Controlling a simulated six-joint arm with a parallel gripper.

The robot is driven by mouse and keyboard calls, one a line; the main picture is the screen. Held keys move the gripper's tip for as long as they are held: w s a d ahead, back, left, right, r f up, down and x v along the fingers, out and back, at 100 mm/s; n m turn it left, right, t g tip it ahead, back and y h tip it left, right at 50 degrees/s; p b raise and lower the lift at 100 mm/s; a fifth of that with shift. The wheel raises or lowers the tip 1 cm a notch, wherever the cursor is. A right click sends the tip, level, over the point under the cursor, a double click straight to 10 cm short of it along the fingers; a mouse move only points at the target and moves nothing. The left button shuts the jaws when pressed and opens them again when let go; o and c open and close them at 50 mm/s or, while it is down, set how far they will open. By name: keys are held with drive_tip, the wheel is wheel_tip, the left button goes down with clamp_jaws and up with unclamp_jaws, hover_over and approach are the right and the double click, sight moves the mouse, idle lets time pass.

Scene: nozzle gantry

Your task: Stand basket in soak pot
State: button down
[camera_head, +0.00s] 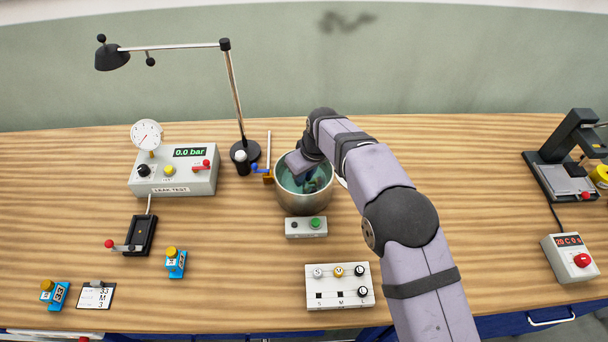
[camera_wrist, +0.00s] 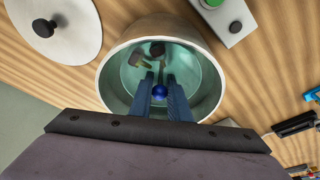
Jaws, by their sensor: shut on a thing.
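The soak pot (camera_head: 304,201) is a round metal pot standing open on the bench, with greenish liquid inside; the wrist view looks down into it past its rim (camera_wrist: 110,88). My gripper (camera_head: 310,180) reaches down into the pot mouth. In the wrist view its two blue-grey fingers (camera_wrist: 160,84) are closed in around a blue ball-shaped knob (camera_wrist: 159,92), which seems to top the basket's handle. The basket body is mostly hidden by the fingers. Dark and brownish pieces show in the liquid beyond the fingertips; I cannot tell whether they lie in the basket.
A pale lid (camera_wrist: 75,35) with a black knob lies beside the pot. A small green-button box (camera_head: 306,227) stands just in front. The leak-test box (camera_head: 172,178) and lamp (camera_head: 232,90) are to the left. A panel (camera_head: 340,287) with knobs sits nearer the front.

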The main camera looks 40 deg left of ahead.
drive_tip(key=shift+f, duration=0.3)
idle(0.5)
drive_tip(key=c, duration=1.6)
unclamp_jaws()
drive_tip(key=shift+r, duration=0.1)
drive_tip(key=shift+r+p, duration=2.15)
drive_tip(key=shift+r, duration=1.3)
